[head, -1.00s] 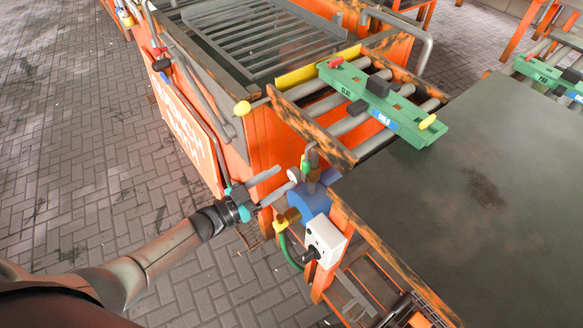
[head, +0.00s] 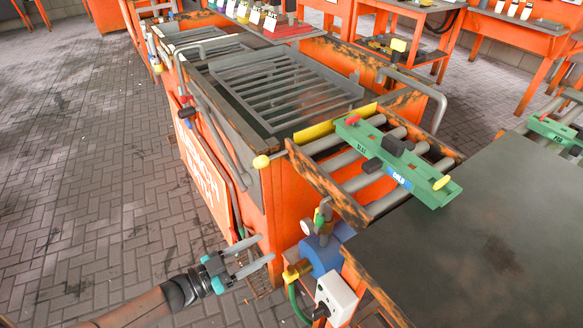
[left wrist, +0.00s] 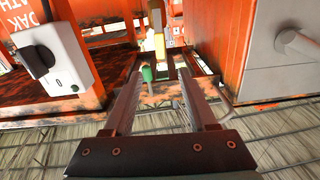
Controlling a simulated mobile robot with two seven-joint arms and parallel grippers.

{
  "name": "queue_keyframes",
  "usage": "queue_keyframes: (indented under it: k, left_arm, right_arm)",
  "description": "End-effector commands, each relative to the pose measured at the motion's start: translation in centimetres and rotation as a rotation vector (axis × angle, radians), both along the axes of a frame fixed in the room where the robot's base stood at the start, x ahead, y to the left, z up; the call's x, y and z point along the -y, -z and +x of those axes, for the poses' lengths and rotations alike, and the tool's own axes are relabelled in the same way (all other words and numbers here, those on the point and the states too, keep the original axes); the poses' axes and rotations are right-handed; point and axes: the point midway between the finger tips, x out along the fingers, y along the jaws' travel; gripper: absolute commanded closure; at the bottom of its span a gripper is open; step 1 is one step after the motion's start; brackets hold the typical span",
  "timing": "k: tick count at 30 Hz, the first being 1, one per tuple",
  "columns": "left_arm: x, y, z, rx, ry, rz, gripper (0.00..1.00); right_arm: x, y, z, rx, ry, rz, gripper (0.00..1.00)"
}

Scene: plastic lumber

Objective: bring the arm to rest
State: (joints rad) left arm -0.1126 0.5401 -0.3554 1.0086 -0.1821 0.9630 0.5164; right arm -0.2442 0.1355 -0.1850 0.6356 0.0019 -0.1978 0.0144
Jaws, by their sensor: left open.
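My left arm (head: 150,303) comes in from the lower left in the head view. Its gripper (head: 266,249) is open, with two grey fingers spread apart and nothing between them. It is in front of the orange tank's end, left of the blue pump body with its brass fitting. The left wrist view also shows the open fingers (left wrist: 162,82), with empty space between them and orange frames beyond. My right gripper is in neither view.
The orange tank (head: 288,200), blue pump (head: 320,256) and white switch box (head: 336,297) are close to my left gripper. A green fixture (head: 400,165) lies across rollers beside a dark tabletop (head: 480,240). Paved floor at left is clear.

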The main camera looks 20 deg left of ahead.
Motion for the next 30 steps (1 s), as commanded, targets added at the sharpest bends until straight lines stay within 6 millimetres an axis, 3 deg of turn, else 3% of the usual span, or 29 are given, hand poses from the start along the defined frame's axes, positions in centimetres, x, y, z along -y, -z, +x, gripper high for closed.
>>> queue_keyframes:
  k: [4, 7, 11, 13, 17, 21, 24, 27, 30]
  left_arm:
    - [0.0, 0.2, 0.0, -0.006, -0.007, 0.003, 0.43]
    - [-0.4, 1.9, 0.0, -0.049, -0.060, 0.030, 0.43]
    - [-1.8, 7.3, -1.1, -0.198, -0.202, 0.120, 0.43]
    - [-2.7, 11.2, -2.6, -0.315, -0.290, 0.187, 0.43]
    - [-3.7, 18.4, -7.6, -0.574, -0.414, 0.319, 0.43]
    - [-3.4, 24.6, -15.3, -0.870, -0.477, 0.445, 0.43]
    - [-2.5, 27.3, -20.7, -1.052, -0.479, 0.513, 0.43]
    - [-1.7, 28.7, -24.5, -1.180, -0.467, 0.555, 0.43]
    - [-1.0, 29.3, -26.8, -1.253, -0.453, 0.578, 0.43]
  right_arm:
    - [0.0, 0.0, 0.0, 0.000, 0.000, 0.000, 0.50]
    - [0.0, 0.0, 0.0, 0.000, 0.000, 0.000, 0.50]
    - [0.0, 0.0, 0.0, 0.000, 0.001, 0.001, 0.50]
    - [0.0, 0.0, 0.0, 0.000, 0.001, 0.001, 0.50]
    - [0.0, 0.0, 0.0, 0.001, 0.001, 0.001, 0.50]
    - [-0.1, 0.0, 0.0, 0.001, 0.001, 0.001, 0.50]
    - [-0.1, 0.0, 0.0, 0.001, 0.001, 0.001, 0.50]
    - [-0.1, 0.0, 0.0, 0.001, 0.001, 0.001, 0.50]
    - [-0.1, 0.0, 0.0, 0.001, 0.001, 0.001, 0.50]
